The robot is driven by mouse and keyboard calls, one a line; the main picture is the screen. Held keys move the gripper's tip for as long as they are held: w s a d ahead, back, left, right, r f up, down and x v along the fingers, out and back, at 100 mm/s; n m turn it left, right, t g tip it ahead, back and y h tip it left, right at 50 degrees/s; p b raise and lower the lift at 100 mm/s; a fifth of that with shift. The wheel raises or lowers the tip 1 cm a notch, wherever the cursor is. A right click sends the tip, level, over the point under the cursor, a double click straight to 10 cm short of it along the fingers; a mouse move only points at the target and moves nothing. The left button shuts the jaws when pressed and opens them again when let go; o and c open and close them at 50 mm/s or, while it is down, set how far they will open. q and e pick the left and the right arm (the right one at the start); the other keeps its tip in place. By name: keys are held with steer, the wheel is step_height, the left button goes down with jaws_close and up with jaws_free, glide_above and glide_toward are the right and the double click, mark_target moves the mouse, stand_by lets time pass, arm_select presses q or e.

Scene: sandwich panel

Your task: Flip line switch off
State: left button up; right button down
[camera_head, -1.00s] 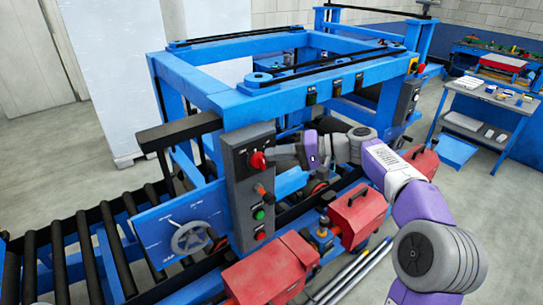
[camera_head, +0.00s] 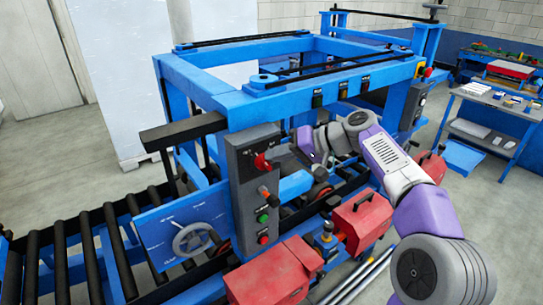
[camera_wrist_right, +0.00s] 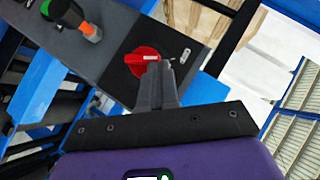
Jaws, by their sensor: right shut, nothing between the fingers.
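The grey control panel (camera_head: 244,195) stands upright on the blue machine. Near its top is a red rotary switch (camera_head: 261,161), which also shows in the right wrist view (camera_wrist_right: 140,60). My right gripper (camera_head: 272,155) reaches in from the right, with its tips close in front of the red switch. In the right wrist view, the gripper's grey fingers (camera_wrist_right: 158,72) are together and empty, overlapping the knob's edge; I cannot tell whether they touch it. The fingers hide part of the knob. My left gripper is not in view.
Below the switch are an orange-tipped lever (camera_head: 265,192), a green button (camera_head: 263,218) and a red button (camera_head: 263,239). A roller conveyor (camera_head: 75,245) lies left. Red boxes (camera_head: 270,277) stand low in front. Blue frame beams (camera_head: 300,95) run behind my arm.

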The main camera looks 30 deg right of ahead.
steer(key=shift+r+p, duration=0.7)
steer(key=shift+r, duration=0.1)
steer(key=s+d+r+p, duration=0.1)
steer(key=s+d+r, duration=0.1)
steer(key=d, duration=0.3)
steer(key=s+d+r+p, duration=0.2)
steer(key=s+d+r, duration=0.1)
steer(key=d, duration=0.2)
steer(key=shift+s+d+r, duration=0.25)
steer(key=shift+s+r, duration=0.05)
stand_by(0.6)
